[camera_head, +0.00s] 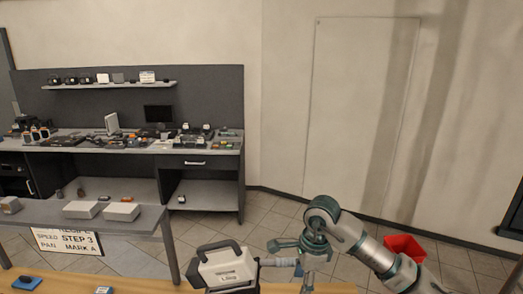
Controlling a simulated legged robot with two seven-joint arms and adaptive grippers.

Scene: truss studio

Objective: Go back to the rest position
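My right arm comes in from the lower right, bends at a grey and teal joint and drops toward the wooden table edge. The part that looks like my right gripper (281,262) is small and partly hidden, beside a white case. I cannot tell whether its fingers are open or shut, or whether it touches the case. The white case (226,272) has a dark handle and a printed label and stands at the bottom middle. My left gripper is not in view.
The wooden table edge (185,289) runs along the bottom, with small blue items at left. A grey bench (150,216) holds white boxes. Behind it stands a cluttered workbench (215,151) with a shelf above. A red bin (405,247) is on the tiled floor at right.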

